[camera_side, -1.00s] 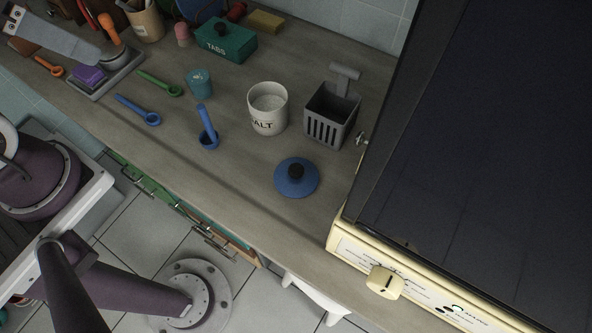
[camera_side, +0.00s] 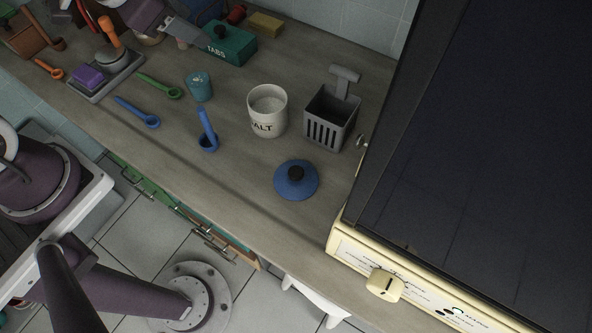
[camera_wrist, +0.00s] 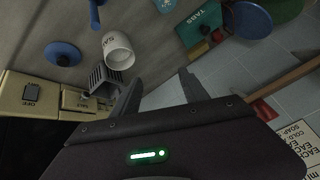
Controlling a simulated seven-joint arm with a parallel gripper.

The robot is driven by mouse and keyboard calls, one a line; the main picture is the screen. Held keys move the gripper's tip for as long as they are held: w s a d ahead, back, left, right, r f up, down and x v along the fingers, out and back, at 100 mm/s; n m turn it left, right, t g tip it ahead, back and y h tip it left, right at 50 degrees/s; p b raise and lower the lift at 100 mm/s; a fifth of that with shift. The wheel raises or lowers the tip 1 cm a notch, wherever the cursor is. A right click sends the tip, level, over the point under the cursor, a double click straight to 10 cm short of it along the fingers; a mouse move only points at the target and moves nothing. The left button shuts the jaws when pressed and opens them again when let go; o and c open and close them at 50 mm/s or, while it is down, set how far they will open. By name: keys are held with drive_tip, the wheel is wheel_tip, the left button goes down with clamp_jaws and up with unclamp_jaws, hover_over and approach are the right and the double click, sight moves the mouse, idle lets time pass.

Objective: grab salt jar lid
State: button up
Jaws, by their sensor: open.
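The salt jar lid (camera_side: 284,187) is a round blue disc with a dark knob. It lies flat on the counter, in front of the grey basket and near the cream appliance. The lid also shows at the upper left of the wrist view (camera_wrist: 57,48). The white salt jar (camera_side: 268,116) stands open behind the lid, with white contents; it also shows in the wrist view (camera_wrist: 118,52). My gripper (camera_wrist: 160,88) is open and empty in the wrist view.
A grey slotted basket (camera_side: 330,118) stands right of the jar. A blue scoop (camera_side: 208,137), a teal cup (camera_side: 199,86) and a green TABS box (camera_side: 227,45) lie to the left. The cream appliance (camera_side: 350,247) bounds the right.

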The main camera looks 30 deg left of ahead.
drive_tip(key=w+d+f+m+h, duration=0.2)
drive_tip(key=w+d+f, duration=0.15)
drive_tip(key=f, duration=0.25)
drive_tip(key=m+g+h, duration=0.2)
drive_tip(key=m+h, duration=0.4)
drive_tip(key=h, duration=0.4)
hover_over(294, 171)
drive_tip(key=s+a, duration=0.1)
drive_tip(key=a, duration=0.1)
wheel_tip(294, 171, down, 10)
drive_tip(key=shift+t, duration=0.3)
wheel_tip(294, 171, down, 5)
drive_tip(key=shift+s+f, duration=0.1)
drive_tip(key=shift+f, duration=0.05)
drive_tip(key=shift+f+x, duration=0.3)
drive_tip(key=shift+x, duration=0.95)
drive_tip(key=shift+d+f, duration=0.1)
drive_tip(key=shift+d, duration=0.05)
clamp_jaws()
